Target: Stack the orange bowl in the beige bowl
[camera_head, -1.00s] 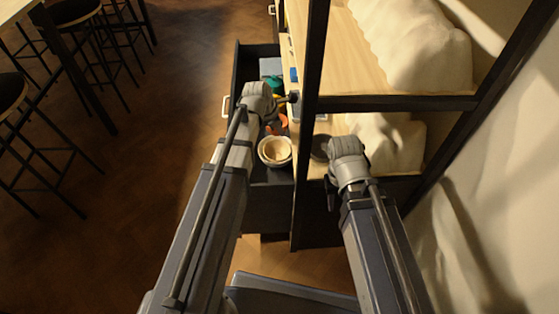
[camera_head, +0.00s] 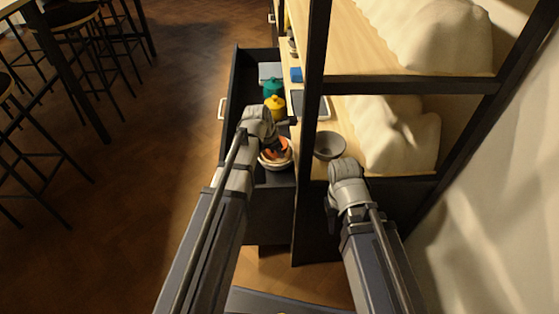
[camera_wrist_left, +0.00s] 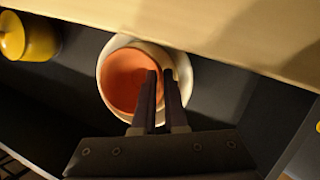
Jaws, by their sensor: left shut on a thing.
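The orange bowl (camera_head: 284,150) is in the jaws of my left gripper (camera_head: 275,146), in the drawer at the cupboard's side. In the left wrist view the two fingers (camera_wrist_left: 159,78) pinch the right side of the orange bowl (camera_wrist_left: 128,78). It overlaps the beige bowl (camera_wrist_left: 182,68), whose rim shows to its right inside a paler outer bowl (camera_wrist_left: 104,62). Whether the orange bowl rests in the beige bowl or hovers just above it, I cannot tell. My right gripper (camera_head: 332,214) hangs in front of the shelf; its fingers are not clear.
The open dark drawer (camera_head: 232,95) also holds a yellow lidded pot (camera_head: 275,105), a teal pot (camera_head: 272,87) and a grey-blue item (camera_head: 269,70). A grey bowl (camera_head: 329,146) stands on the wooden shelf, right of a black upright post (camera_head: 309,130). Stools stand far left.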

